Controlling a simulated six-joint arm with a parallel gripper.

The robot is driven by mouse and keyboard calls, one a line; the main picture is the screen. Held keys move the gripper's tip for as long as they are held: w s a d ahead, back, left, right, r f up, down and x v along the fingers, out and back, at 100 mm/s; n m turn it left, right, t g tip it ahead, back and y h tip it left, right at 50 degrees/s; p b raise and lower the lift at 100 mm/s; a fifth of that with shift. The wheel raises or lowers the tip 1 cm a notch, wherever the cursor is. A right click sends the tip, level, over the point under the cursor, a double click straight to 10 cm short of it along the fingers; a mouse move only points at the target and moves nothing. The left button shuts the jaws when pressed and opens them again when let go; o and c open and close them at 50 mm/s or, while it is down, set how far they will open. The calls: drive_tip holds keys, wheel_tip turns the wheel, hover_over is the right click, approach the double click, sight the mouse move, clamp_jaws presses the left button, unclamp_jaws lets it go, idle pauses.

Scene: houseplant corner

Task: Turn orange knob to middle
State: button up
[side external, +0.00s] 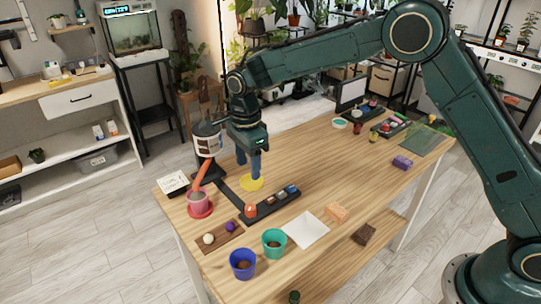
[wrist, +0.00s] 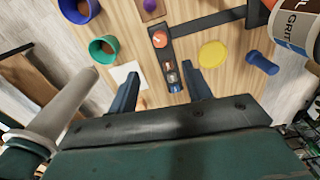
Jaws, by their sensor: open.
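The orange knob (side external: 250,211) stands at the near-left end of a dark control panel (side external: 272,205) on the wooden table. In the wrist view the knob (wrist: 160,40) shows a small pale mark on top, too small to read its setting. My gripper (side external: 249,170) points down behind the panel, close to a yellow disc (side external: 251,184), apart from the knob. In the wrist view my gripper (wrist: 161,74) has its two blue fingers spread with nothing between them; the knob lies ahead of them, beyond the panel's small switches (wrist: 171,73).
A grit hopper (side external: 208,140) with an orange chute stands left of my gripper, above a pink pot (side external: 198,201). Blue (side external: 243,263) and green (side external: 274,243) pots and a white sheet (side external: 305,230) sit in front of the panel. The table's right middle is mostly clear.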

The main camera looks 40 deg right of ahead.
sight(250, 207)
drive_tip(key=shift+f, duration=0.3)
wheel_tip(250, 207, down, 14)
drive_tip(key=shift+r, duration=0.25)
idle(0.5)
drive_tip(key=c, duration=1)
